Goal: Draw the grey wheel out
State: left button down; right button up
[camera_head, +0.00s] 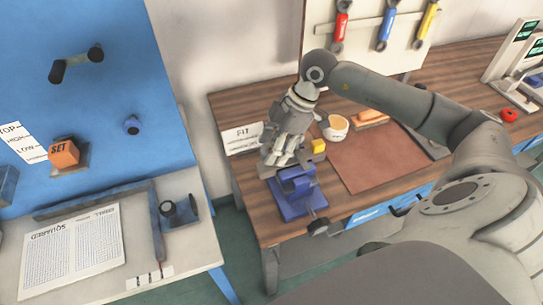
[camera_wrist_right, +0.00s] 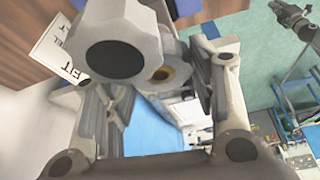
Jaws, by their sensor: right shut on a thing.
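My right gripper (camera_head: 277,160) reaches down over the blue vise (camera_head: 297,192) at the left front corner of the wooden bench. In the right wrist view its fingers (camera_wrist_right: 165,85) are shut on a grey wheel (camera_wrist_right: 181,64) with a brass-coloured centre, partly covered by the near finger. In the head view I cannot make out the wheel apart from the gripper. Whether the wheel still touches anything below it is hidden. My left gripper is not in view.
A yellow block (camera_head: 318,146) and a white cup (camera_head: 336,128) stand close to the gripper's right. A FIT sign (camera_head: 242,138) is behind it. A brown mat (camera_head: 382,162) lies to the right, mostly bare. A second bench with a blue panel (camera_head: 105,140) stands left, across a gap.

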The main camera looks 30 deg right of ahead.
jog(key=shift+r+p, duration=0.3)
jog(key=shift+r, duration=0.15)
jog(key=shift+r+p, duration=1.55)
jog(key=shift+r, duration=0.35)
jog(key=shift+f, duration=0.1)
